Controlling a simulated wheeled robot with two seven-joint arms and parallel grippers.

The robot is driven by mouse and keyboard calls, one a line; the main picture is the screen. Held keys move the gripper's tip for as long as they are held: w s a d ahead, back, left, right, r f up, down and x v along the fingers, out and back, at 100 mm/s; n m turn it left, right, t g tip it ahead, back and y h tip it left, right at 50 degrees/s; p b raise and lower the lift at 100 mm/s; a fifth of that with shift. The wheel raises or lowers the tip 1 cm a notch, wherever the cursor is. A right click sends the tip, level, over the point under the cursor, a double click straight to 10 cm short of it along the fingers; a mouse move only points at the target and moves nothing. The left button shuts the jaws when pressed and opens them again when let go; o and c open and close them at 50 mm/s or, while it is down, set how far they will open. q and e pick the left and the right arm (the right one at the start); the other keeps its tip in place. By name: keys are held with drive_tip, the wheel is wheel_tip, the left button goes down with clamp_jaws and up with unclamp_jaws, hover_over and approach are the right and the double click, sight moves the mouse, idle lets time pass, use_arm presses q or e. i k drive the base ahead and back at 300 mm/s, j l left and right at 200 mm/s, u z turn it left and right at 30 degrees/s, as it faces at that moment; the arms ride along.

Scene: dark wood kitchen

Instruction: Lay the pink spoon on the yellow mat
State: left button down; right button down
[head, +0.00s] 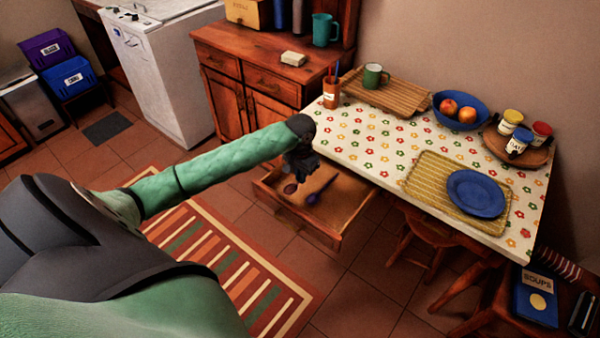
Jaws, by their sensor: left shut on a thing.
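The pink spoon (290,188) looks dark and reddish in the shade of the open drawer (338,207), its bowl toward the left. Its handle runs up under my left gripper (299,172), which hides part of it. The left gripper points down over the drawer and is shut on the spoon; the fingertips are small and dark. The yellow mat (425,186) lies on the flowered table at the right, with a blue plate (476,193) on its right part. The mat's left part is bare. My right gripper is not in view.
A blue spoon (320,189) lies in the drawer just right of the gripper. On the table (370,140) are an orange cup (331,94), a wooden tray (402,96) with a green mug, a blue fruit bowl (459,108) and a round board with jars. A stool stands below the table.

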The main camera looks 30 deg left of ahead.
sight(418, 186)
drive_tip(key=k+j, duration=0.7)
drive_tip(key=k, duration=0.2)
